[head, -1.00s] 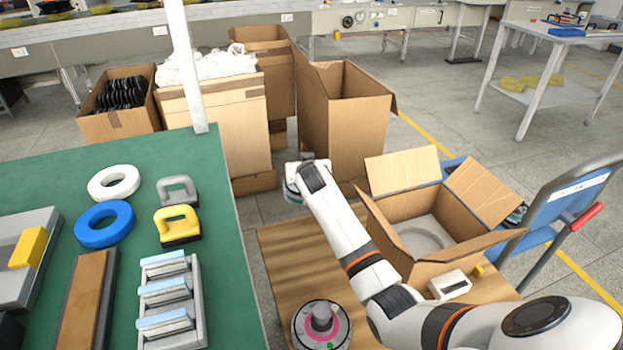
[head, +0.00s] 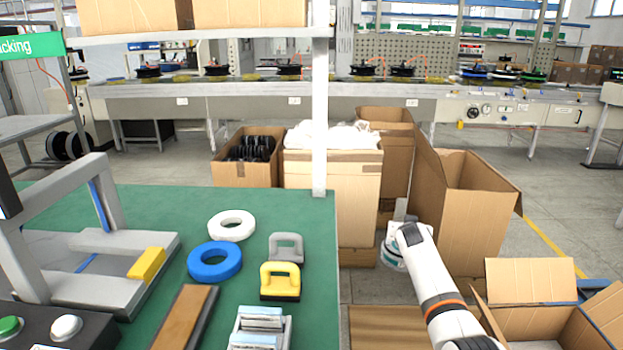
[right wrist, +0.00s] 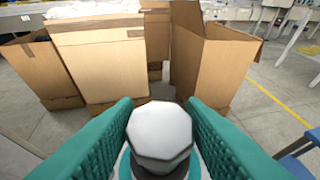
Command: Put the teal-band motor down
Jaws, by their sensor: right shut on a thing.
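The teal-band motor (head: 391,257) hangs in my right gripper (head: 397,240), beyond the far left part of the wooden cart top (head: 378,328) and in front of the cardboard boxes. In the right wrist view the two teal ribbed fingers (right wrist: 160,112) are shut around the motor's pale faceted hub (right wrist: 160,132). Most of the motor's disc is hidden below the hub and fingers there. My left gripper is out of view.
A green table (head: 318,270) at left holds white and blue rings, grey and yellow handled blocks and a grey fixture. Tall cardboard boxes (head: 468,205) stand behind the motor. An open carton (head: 530,285) is at lower right.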

